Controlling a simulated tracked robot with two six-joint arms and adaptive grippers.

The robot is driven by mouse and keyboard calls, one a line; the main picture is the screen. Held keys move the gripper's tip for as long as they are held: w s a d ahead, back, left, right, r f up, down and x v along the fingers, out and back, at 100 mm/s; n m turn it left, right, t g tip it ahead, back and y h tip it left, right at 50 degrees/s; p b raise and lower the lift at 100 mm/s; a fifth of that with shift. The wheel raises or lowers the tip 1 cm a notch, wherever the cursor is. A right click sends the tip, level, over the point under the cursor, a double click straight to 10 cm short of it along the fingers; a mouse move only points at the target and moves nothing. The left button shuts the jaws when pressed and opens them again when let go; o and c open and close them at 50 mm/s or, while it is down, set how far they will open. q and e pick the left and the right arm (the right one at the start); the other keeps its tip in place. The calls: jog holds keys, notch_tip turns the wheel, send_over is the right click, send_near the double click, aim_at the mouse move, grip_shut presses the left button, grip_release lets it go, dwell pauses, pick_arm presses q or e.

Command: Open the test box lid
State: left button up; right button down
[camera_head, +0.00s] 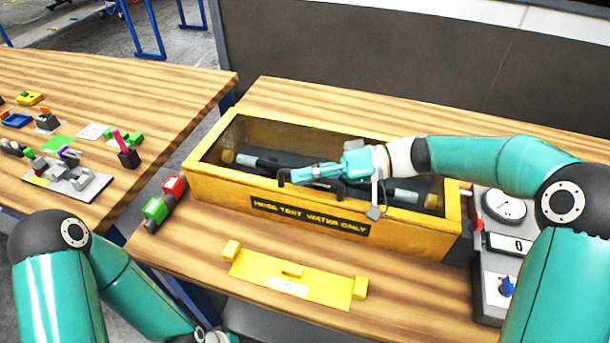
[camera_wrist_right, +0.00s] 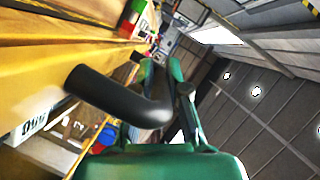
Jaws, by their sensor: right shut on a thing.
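The yellow test box (camera_head: 215,186) stands on the wooden bench, labelled "HOSE TEST WATER ONLY" on its front. Its dark see-through lid (camera_head: 275,133) lies across the top and looks down; a dark hose with brass-coloured ends shows beneath it. A black bar handle (camera_head: 338,192) sits at the lid's front edge. My right gripper (camera_head: 294,176) is shut on the handle, reaching in from the right. In the right wrist view the thick, bent black handle (camera_wrist_right: 115,95) runs between the green fingers of this gripper (camera_wrist_right: 163,68). My left arm is low at the left, its fingers out of frame.
A yellow bracket plate (camera_head: 290,277) lies in front of the box. A second bench at left holds several small parts (camera_head: 66,175).

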jog(key=shift+w+d+r, duration=0.1)
jog(key=shift+w+r, duration=0.1)
jog(key=shift+r, duration=0.45)
jog(key=w+d+r+m+y+p, duration=0.1)
jog(key=w+r+p, duration=0.4)
jog(key=r, duration=0.5)
jog(key=shift+w+d+r+m+g+y, duration=0.35)
jog(key=shift+d+m, duration=0.35)
jog(key=shift+m, duration=0.4)
